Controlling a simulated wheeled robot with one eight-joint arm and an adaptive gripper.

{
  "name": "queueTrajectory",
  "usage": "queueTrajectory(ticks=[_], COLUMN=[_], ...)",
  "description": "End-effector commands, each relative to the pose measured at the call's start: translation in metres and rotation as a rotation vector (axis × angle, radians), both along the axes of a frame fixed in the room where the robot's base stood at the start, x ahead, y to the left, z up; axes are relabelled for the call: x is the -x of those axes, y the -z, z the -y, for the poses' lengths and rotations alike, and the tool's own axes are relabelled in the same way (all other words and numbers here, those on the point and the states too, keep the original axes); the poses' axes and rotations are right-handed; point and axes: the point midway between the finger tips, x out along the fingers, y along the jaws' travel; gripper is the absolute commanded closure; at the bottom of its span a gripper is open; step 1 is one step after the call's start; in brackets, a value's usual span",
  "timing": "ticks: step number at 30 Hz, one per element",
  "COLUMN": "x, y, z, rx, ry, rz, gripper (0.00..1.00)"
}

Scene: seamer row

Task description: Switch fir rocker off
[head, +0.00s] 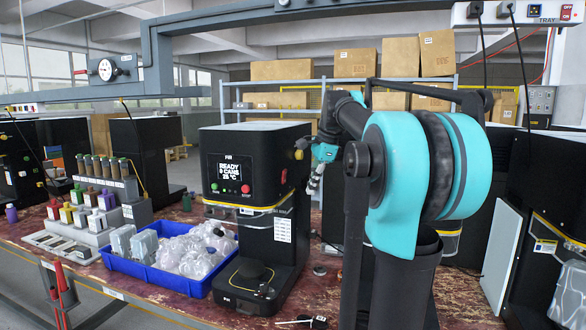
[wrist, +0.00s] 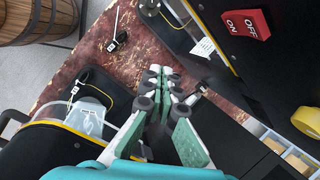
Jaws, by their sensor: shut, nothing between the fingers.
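The fir machine (head: 258,185) is a black box at the centre of the head view, marked FIR, with a lit screen reading READY. In the wrist view, a red rocker (wrist: 246,22) marked ON and OFF sits on a black side panel (wrist: 212,20) at upper right, seemingly the fir machine's right side. I cannot tell which half is pressed in. My gripper (wrist: 166,82) is shut and empty, apart from the rocker. In the head view my gripper (head: 316,181) hangs just right of the fir machine.
A yellow knob (wrist: 307,121) is at the wrist view's right edge. Another black machine (wrist: 75,110) stands at its left. A blue crate (head: 150,277) of clear bags is left of the fir machine. A small tool (head: 301,321) lies on the bench front.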

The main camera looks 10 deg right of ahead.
Motion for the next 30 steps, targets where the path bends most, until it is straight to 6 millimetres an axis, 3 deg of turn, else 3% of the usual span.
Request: queueTrajectory(ticks=[1,6,12,18,30], x=[-0.005,-0.012,-0.01,-0.008,-0.008], y=[-0.021,-0.081,-0.125,-0.141,-0.139], z=[0.003,0.009,0.013,0.014,0.013], rx=[-0.028,-0.117,-0.187,-0.213,-0.214], ry=[0.067,0.291,0.472,0.539,0.541], rz=[-0.02,-0.095,-0.161,-0.187,-0.188], gripper=[1.0,1.0,1.0,1.0,1.0])
